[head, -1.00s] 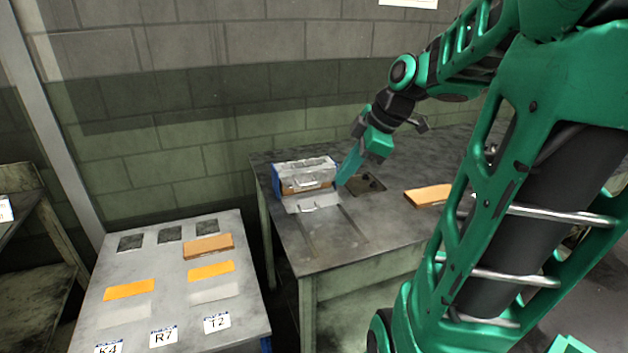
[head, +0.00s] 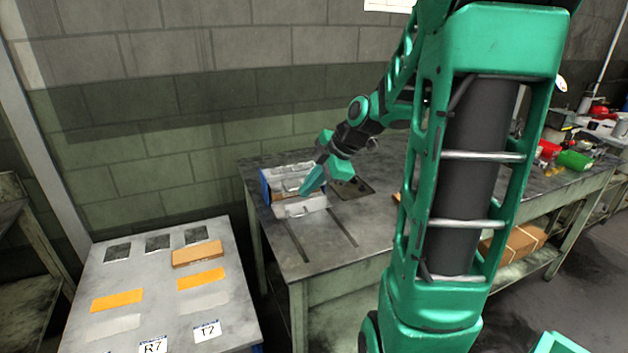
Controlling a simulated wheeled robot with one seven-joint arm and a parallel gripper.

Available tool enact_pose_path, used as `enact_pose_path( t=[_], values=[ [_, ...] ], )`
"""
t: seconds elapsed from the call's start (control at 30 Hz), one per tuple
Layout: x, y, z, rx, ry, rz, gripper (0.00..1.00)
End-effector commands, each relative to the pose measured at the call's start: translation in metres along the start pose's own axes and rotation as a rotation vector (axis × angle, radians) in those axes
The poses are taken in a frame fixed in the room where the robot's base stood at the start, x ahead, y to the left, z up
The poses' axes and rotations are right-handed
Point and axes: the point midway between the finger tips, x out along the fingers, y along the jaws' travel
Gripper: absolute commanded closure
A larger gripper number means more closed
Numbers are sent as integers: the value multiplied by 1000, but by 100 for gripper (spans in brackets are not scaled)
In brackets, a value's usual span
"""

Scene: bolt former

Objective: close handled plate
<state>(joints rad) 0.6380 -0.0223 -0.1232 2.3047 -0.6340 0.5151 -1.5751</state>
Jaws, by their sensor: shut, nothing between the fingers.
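The handled plate (head: 300,207) is a light grey plate at the front of a small box-shaped former (head: 270,190) with a blue side and grey top, on the workbench. A brown block shows partly inside the former's front. My green gripper (head: 307,188) is shut and empty. Its fingers point down and left, right at the former's front and just above the plate's back edge. They hide part of the front and of the plate. I cannot tell whether they touch the plate, or its exact tilt.
Two dark grooves run forward on the bench (head: 330,262) from the plate. A dark flat panel (head: 352,189) lies right of the former. A separate table (head: 240,305) at left holds orange and grey pieces and labels. Bottles and tools crowd the bench's far right.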

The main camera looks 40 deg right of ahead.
Motion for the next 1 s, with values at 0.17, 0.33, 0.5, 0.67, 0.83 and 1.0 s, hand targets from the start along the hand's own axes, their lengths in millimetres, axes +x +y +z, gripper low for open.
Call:
enact_pose_path(
  t=[0.17, 0.33, 0.5, 0.67, 0.83, 1.0],
  values=[
    [12, 18, 2, 0, 0, 1, 100],
    [17, 24, 3, 1, 0, 1, 100],
    [17, 25, 3, 1, -1, 1, 100],
    [17, 25, 3, 1, 0, 1, 100],
    [24, 38, 3, 0, 0, -1, 100],
    [35, 62, 4, 0, 0, -1, 100]
  ],
)
